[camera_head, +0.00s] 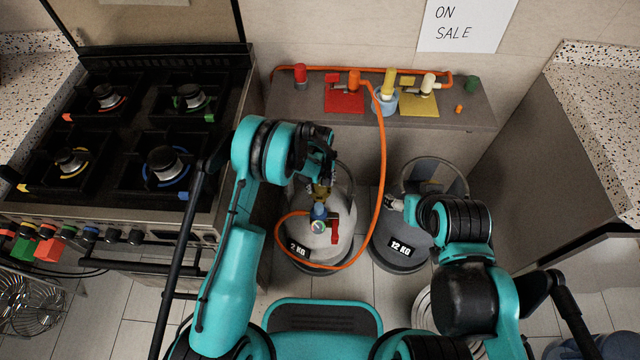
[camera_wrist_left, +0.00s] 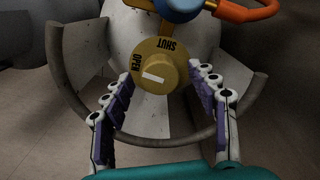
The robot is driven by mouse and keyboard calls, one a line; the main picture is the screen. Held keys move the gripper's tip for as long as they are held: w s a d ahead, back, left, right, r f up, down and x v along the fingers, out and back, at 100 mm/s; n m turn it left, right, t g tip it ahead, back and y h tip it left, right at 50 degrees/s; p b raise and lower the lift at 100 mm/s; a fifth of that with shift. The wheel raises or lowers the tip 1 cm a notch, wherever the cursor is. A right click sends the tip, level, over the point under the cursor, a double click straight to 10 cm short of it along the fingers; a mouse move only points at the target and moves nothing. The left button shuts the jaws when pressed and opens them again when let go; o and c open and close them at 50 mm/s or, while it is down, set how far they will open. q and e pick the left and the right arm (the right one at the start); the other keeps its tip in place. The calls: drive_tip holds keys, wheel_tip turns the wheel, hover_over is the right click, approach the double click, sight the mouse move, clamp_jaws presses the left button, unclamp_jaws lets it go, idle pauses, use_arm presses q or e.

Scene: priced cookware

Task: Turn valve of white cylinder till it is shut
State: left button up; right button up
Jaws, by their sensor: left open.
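The white cylinder (camera_head: 345,213) stands on the floor between the stove and a grey cylinder (camera_head: 385,240). In the left wrist view its brass valve knob (camera_wrist_left: 156,76) has a white bar and sits on a dial marked OPEN and SHUT. The bar lies nearer the OPEN side. My left gripper (camera_head: 322,182) is at the valve. In the left wrist view its open fingers (camera_wrist_left: 160,80) lie on either side of the knob; firm contact cannot be told. My right gripper (camera_head: 396,203) is beside the grey cylinder; its fingers are too small to judge.
An orange hose (camera_head: 383,150) loops from the shelf (camera_head: 450,115) down around the white cylinder. A blue fitting (camera_wrist_left: 180,8) sits just above the dial. A curved metal guard (camera_wrist_left: 60,70) surrounds the valve. The stove (camera_head: 130,150) is at left, a cabinet (camera_head: 550,170) at right.

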use_arm(q)
drive_tip(key=c, duration=1.2)
drive_tip(key=shift+o, duration=0.2)
drive_tip(key=shift+m, duration=0.3)
drive_tip(key=m, duration=0.3)
drive_tip(key=shift+m, duration=0.4)
drive_tip(key=m, duration=0.3)
drive_tip(key=shift+m, duration=0.3)
drive_tip(key=m, duration=0.4)
drive_tip(key=shift+a, duration=0.1)
drive_tip(key=shift+m, duration=2.1)
